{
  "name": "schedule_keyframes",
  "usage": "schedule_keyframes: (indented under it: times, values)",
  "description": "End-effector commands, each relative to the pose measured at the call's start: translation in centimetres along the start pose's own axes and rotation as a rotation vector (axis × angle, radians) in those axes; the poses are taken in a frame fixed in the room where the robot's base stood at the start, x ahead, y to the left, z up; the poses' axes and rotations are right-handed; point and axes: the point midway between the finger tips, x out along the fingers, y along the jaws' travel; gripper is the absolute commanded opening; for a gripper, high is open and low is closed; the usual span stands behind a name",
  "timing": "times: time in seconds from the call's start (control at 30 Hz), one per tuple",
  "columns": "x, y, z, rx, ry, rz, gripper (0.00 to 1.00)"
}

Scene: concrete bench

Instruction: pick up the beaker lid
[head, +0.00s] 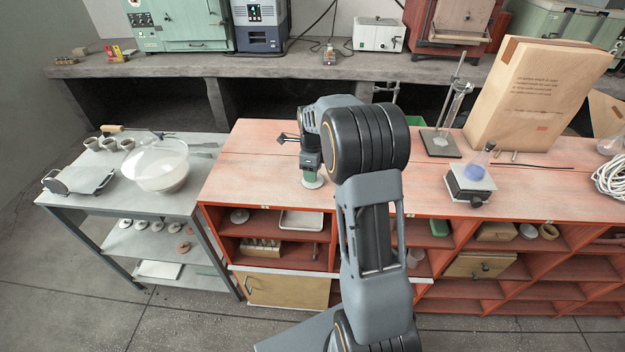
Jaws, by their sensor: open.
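A small pale, green-edged round thing (312,182) shows on the bench just below my wrist. It is partly covered by my wrist, and I cannot tell whether it is the beaker lid. No other lid is clear on the bench top, and my arm hides part of its middle.
A grey side table (125,205) at left holds a large white bowl (160,165) and small cups. The front left bench top is clear.

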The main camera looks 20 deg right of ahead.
Motion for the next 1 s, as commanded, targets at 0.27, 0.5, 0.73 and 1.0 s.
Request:
schedule_keyframes:
  times: [0.27, 0.5, 0.73, 1.0]
  values:
    - [1.9, 0.0, 0.0, 0.000, 0.000, 0.000, 0.47]
    - [1.9, 0.0, 0.0, 0.000, 0.000, 0.000, 0.43]
    - [1.9, 0.0, 0.0, -0.001, 0.000, -0.001, 0.21]
    - [1.9, 0.0, 0.0, -0.001, 0.000, -0.001, 0.00]
